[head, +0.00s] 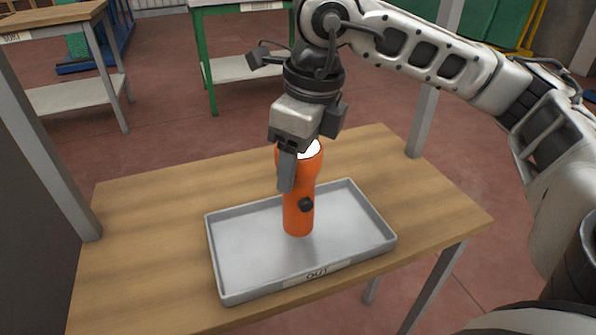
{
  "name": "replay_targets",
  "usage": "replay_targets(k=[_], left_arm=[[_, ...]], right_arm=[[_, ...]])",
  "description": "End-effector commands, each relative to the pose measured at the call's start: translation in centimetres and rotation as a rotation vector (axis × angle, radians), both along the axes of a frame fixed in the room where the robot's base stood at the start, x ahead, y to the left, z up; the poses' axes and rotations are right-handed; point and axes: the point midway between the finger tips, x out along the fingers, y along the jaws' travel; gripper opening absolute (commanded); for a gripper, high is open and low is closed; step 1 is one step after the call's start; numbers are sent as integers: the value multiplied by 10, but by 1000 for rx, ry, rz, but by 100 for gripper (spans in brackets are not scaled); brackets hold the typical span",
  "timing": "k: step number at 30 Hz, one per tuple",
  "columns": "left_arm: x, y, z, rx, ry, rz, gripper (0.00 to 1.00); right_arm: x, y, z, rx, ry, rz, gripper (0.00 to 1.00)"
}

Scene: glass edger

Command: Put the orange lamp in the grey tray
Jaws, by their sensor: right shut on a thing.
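The orange lamp (298,215) is upright, with a dark round knob on its side and a white top. Its lower end is over the inside of the grey tray (240,294); I cannot tell whether it touches the tray floor. The tray lies on the wooden table and has a label reading OUT on its front wall. My right gripper (287,172) points down and is shut on the upper part of the lamp, hiding some of it. My left gripper does not show.
The wooden table (140,225) is clear to the left of the tray and behind it. Grey posts (45,150) rise at its left and back right. Another wooden-topped table (55,15) and a green-legged table (207,60) stand farther back.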

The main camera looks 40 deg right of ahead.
Motion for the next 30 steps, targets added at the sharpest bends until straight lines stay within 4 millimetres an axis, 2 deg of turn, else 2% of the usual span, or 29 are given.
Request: replay_targets(k=[1,4,18,19,21,30], left_arm=[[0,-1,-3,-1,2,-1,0],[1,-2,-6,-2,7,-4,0],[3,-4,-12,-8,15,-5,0],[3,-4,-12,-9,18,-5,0],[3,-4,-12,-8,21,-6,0],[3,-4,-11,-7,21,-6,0]], right_arm=[[-1,0,-10,-1,5,1,18],[-1,0,-21,0,2,1,18],[0,1,-26,1,1,0,18],[0,1,-26,0,1,0,61],[0,1,-25,0,1,0,81],[0,1,-24,0,1,0,81]])
